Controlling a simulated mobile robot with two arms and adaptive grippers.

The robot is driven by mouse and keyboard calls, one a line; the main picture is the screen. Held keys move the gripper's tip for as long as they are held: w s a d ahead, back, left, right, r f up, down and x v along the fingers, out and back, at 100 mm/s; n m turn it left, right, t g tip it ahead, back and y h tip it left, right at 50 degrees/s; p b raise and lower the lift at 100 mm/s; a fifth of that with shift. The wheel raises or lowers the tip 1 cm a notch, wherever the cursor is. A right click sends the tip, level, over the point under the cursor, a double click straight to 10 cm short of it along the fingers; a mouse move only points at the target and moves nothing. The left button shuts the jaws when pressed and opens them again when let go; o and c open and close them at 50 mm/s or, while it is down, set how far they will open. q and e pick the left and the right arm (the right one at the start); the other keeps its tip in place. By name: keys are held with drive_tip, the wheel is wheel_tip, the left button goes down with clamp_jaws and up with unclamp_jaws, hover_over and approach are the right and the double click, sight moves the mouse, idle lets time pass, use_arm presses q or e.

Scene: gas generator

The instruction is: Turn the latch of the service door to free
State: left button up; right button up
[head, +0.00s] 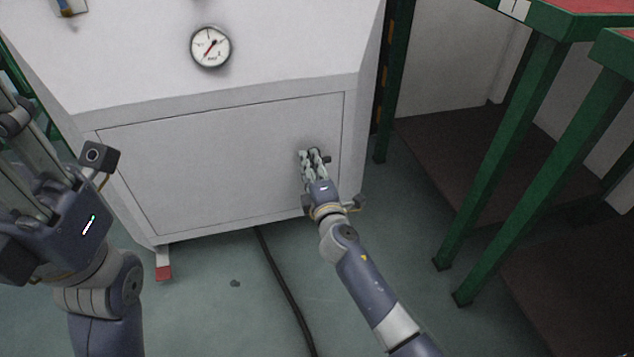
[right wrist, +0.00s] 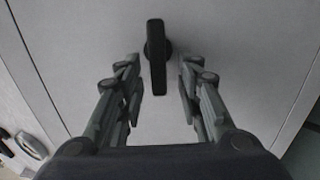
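The service door (head: 220,155) is a flat pale panel on the lower front of the white generator. Its latch (right wrist: 156,56) is a dark bar handle on a round base. In the right wrist view it stands lengthwise, pointing up and down the picture. In the head view only a dark bit of the latch (head: 327,159) shows beside my fingers. My right gripper (head: 313,155) is in front of it, fingers open. In the right wrist view the fingertips (right wrist: 158,68) lie on both sides of the latch, with gaps. My left gripper (head: 40,200) is at the left edge, its fingertips not clearly seen.
A round pressure gauge (head: 211,47) sits above the door. Green steel frames (head: 510,150) stand to the right. A black cable (head: 280,275) runs over the floor below the door. The generator has a red-tipped foot (head: 164,272).

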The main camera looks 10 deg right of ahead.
drive_tip(key=s, duration=1)
drive_tip(key=shift+s+d, duration=0.15)
drive_tip(key=shift+s, duration=0.25)
drive_tip(key=shift+r, duration=0.1)
